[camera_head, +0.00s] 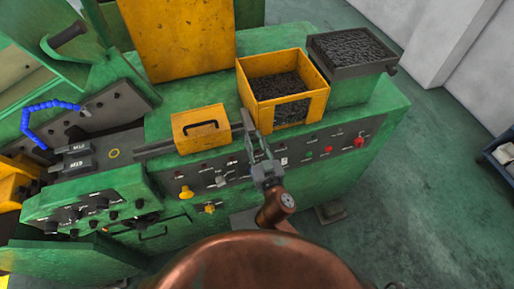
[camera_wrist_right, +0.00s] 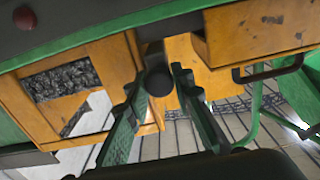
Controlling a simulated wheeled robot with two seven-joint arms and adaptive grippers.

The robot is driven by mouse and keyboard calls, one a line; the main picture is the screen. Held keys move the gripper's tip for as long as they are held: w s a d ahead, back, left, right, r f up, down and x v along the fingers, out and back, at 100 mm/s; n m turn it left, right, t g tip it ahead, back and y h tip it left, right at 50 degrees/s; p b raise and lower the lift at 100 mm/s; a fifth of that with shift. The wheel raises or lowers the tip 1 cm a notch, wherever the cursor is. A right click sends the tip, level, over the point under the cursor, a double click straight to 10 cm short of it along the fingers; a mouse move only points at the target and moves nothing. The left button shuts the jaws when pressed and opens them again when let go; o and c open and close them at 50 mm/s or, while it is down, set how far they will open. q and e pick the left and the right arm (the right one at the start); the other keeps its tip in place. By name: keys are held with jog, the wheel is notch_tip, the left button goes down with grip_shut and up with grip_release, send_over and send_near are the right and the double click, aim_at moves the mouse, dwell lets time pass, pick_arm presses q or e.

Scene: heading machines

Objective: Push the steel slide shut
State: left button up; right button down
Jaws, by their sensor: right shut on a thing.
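The steel slide (camera_head: 154,150) is a grey bar on the green machine's top. It shows left of a yellow cover with a black handle, and a dark end seems to come out at the cover's right. My right gripper (camera_head: 248,124) is at that right end, between the yellow cover and a yellow bin. In the right wrist view, a dark round knob (camera_wrist_right: 157,81) sits between the two fingers of the gripper (camera_wrist_right: 158,88), which is shut on it. The middle of the slide is hidden by the cover. My left gripper is out of view.
The yellow cover (camera_head: 201,140) stands close left of my right gripper. The yellow bin (camera_head: 315,101) of dark pieces is close right, with a dark tray (camera_head: 345,72) beyond. Knobs and buttons line the front panel (camera_head: 335,147) below. Floor (camera_head: 440,160) is clear at right.

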jog(key=shift+w+a, duration=0.2)
jog(key=shift+w, duration=0.35)
jog(key=shift+r, duration=0.1)
jog(key=c, duration=2)
grip_release()
jog(key=shift+o, duration=1.4)
jog(key=shift+w, duration=0.15)
jog(key=shift+s, duration=0.25)
jog(key=v, duration=1.1)
jog(key=shift+s, duration=0.35)
jog(key=shift+d, duration=0.15)
